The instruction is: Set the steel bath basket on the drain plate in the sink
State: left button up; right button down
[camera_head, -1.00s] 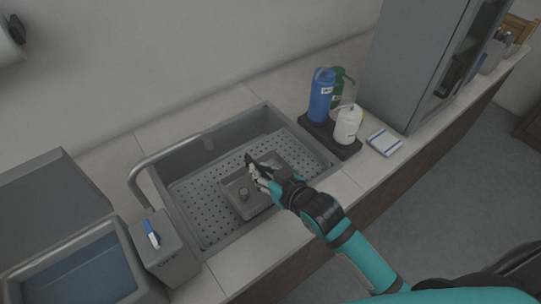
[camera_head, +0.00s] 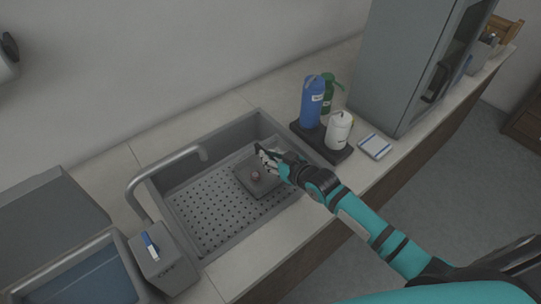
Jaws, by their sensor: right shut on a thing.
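The steel bath basket (camera_head: 246,186) is a shallow grey tray over the right part of the sink. It looks slightly tilted, and a small round knob-like thing shows in its middle. My right gripper (camera_head: 264,157) is shut on the basket at its far right side, and the hand hides part of that rim. The perforated drain plate (camera_head: 205,207) covers the sink floor, bare on the left. I cannot tell whether the basket touches the plate. My left gripper is not in view.
The grey sink (camera_head: 178,157) has a curved faucet (camera_head: 165,170) at its left. A black tray with blue (camera_head: 312,102), green (camera_head: 328,92) and white (camera_head: 339,130) bottles stands right of it. A box with a blue-and-white marker (camera_head: 150,246) stands front left.

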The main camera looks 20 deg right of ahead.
jog(key=shift+f, duration=0.2)
jog(key=c, duration=1.8)
grip_release()
jog(key=shift+f, duration=0.1)
jog(key=o, duration=0.5)
jog(key=shift+r, duration=0.25)
jog(key=shift+b+v, duration=0.55)
jog(key=shift+v, duration=5.45)
jog(key=shift+a+f, duration=0.1)
